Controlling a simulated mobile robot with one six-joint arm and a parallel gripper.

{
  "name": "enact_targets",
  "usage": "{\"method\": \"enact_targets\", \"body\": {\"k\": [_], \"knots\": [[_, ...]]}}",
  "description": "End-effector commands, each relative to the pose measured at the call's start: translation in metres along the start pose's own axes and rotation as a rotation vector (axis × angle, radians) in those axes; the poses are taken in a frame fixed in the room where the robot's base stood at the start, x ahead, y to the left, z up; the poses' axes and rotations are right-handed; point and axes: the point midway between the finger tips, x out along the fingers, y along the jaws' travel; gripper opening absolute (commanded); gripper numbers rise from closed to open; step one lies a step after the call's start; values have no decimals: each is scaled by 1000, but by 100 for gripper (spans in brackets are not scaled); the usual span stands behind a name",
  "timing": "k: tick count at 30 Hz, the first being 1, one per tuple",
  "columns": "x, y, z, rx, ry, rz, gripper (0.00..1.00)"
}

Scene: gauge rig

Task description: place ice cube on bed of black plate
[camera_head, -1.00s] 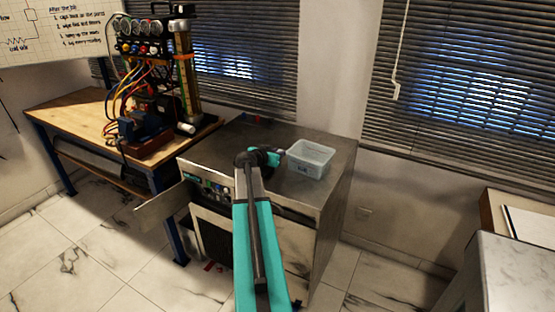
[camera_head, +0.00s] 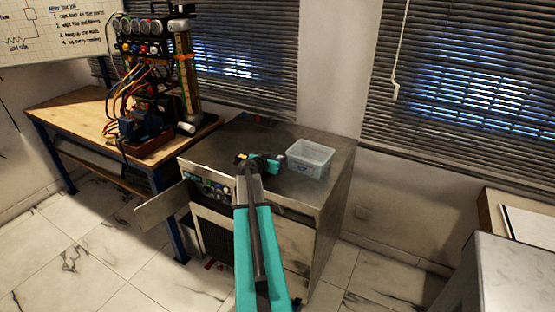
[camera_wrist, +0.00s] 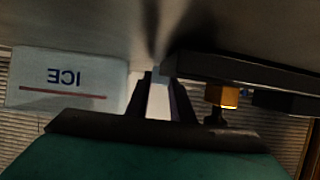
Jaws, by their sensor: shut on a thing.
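In the wrist view my gripper (camera_wrist: 160,82) is shut on a small pale, clear piece that looks like the ice cube (camera_wrist: 159,101). A dark flat slab, likely the black plate (camera_wrist: 245,72), shows to the right of the fingers, with a brass fitting (camera_wrist: 222,96) by it. I cannot tell whether the cube touches the plate. In the head view my teal wrist (camera_head: 264,164) is over the metal cabinet top, just left of the clear ice tub (camera_head: 310,160); the fingertips and cube cannot be made out there.
The ice tub, marked ICE, also shows at left in the wrist view (camera_wrist: 68,82). The steel cabinet (camera_head: 328,190) has free top area behind the arm. A wooden bench (camera_head: 70,112) with a gauge rig (camera_head: 150,75) and hoses stands left. A grey cabinet (camera_head: 515,270) is front right.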

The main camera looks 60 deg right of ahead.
Motion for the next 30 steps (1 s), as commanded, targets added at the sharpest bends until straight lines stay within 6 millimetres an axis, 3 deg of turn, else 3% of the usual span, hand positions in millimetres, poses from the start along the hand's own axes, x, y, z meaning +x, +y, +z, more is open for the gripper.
{"method": "enact_targets", "body": {"k": [15,16,17,30], "knots": [[1,0,4,0,0,0,0],[1,0,3,0,0,0,24],[1,0,3,0,0,0,29],[0,0,1,0,0,0,29]]}}
